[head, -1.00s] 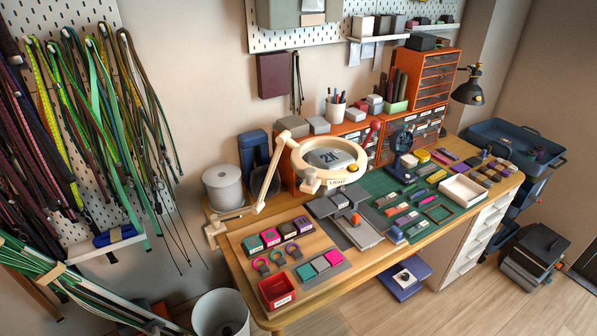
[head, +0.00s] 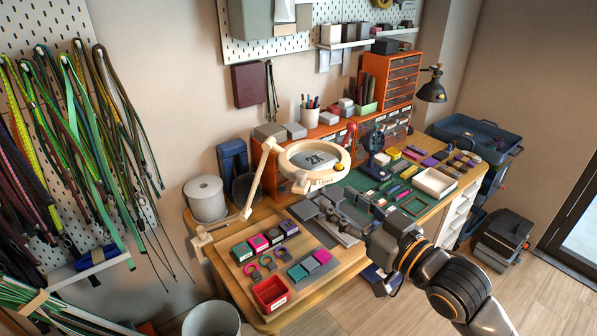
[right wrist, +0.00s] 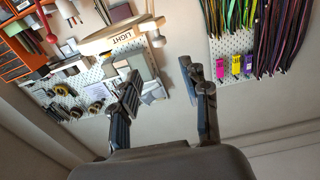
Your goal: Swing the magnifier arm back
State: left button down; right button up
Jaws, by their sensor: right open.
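The cream ring magnifier (head: 314,179) hangs over the workbench on its jointed cream arm (head: 256,182), which is clamped at the bench's left edge. Its lens shows enlarged marks, and a yellow-orange knob sits on the rim. My right gripper (head: 338,212) is open and empty, in front of and below the ring, apart from it. In the right wrist view the magnifier rim (right wrist: 122,38) with the word LIGHT lies beyond the open fingers (right wrist: 158,88). My left gripper is not in view.
A wooden tray with coloured blocks and a red bin (head: 271,293) lies front left. A green mat (head: 380,186) with small parts lies to the right. A white spool (head: 206,198) stands behind the clamp. Hanging cords (head: 80,130) fill the left wall.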

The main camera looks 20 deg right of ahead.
aim_at(304, 176)
jog(key=p+x, duration=0.3)
jog(key=x, duration=0.8)
jog(key=shift+w+a, duration=0.1)
jog(key=shift+w, duration=0.05)
jog(key=shift+w+a+p, duration=0.25)
jog(key=shift+w+p, duration=0.1)
jog(key=shift+w, duration=0.25)
jog(key=shift+f, duration=0.1)
grip_shut()
